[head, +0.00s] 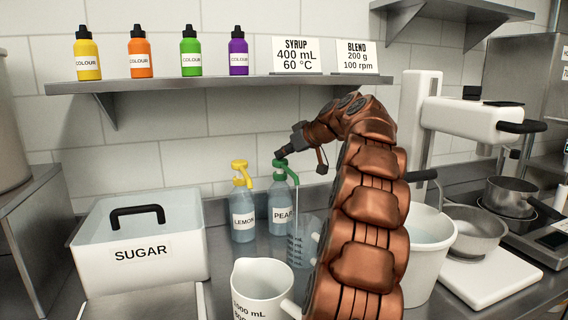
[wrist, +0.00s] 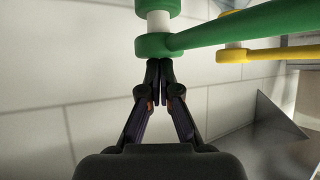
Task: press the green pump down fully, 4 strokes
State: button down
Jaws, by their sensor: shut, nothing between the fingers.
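The green pump (head: 281,164) tops the bottle labelled PEAR (head: 282,213), with its spout pointing right over a clear measuring jug (head: 304,246). A thin pale line runs down from the spout toward the jug. My gripper (head: 282,153) is shut and empty, its fingertips at the top of the green pump. In the wrist view the closed fingertips (wrist: 160,66) meet the edge of the green pump head (wrist: 158,46), apparently touching it. A white stem shows between the head and the green collar, so the head is not against the collar.
A bottle labelled LEMON (head: 243,220) with a yellow pump (head: 242,172) stands just left. A white SUGAR bin (head: 142,250) is further left. A white jug (head: 262,290) stands in front and a white bucket (head: 425,250) right. A shelf (head: 200,83) with colour bottles hangs above.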

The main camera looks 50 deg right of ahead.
jog(key=shift+f+b, duration=0.8)
jog(key=shift+f, duration=0.2)
jog(key=shift+r, duration=0.2)
jog(key=shift+r+p, duration=1.1)
jog(key=shift+r, duration=0.85)
jog(key=shift+f+b, duration=1.95)
jog(key=shift+f, duration=0.15)
jog(key=shift+r+p, duration=1.3)
jog(key=shift+r, duration=0.75)
